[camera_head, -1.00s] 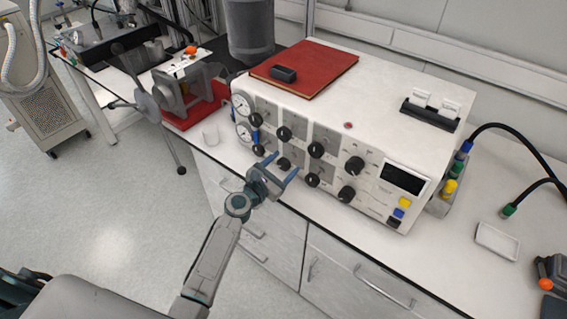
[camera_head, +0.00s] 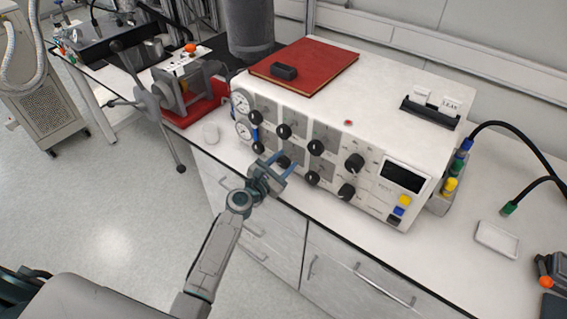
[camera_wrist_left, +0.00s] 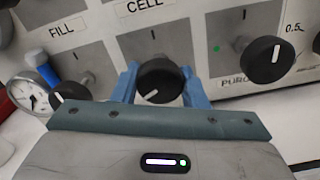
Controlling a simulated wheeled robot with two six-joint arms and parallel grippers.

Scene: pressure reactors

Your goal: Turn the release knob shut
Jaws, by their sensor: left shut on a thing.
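My left gripper (camera_head: 283,164) is at the lower row of black knobs on the white control box (camera_head: 385,90). In the left wrist view, its blue fingers (camera_wrist_left: 160,86) are shut on one black knob (camera_wrist_left: 160,78), one finger on each side. The white mark on this knob points down and left. Its label is hidden behind the gripper, so I cannot read whether it is the release knob. The knob to its right (camera_wrist_left: 264,60) is labelled PURGE. Labels FILL and CELL show above. My right gripper is not in view.
Neighbouring knobs (camera_head: 316,147) stand close around the gripper. Two round gauges (camera_head: 241,102) sit at the box's left end. A red book (camera_head: 325,65) with a black block lies on top. A white tray (camera_head: 496,240) lies on the bench at right.

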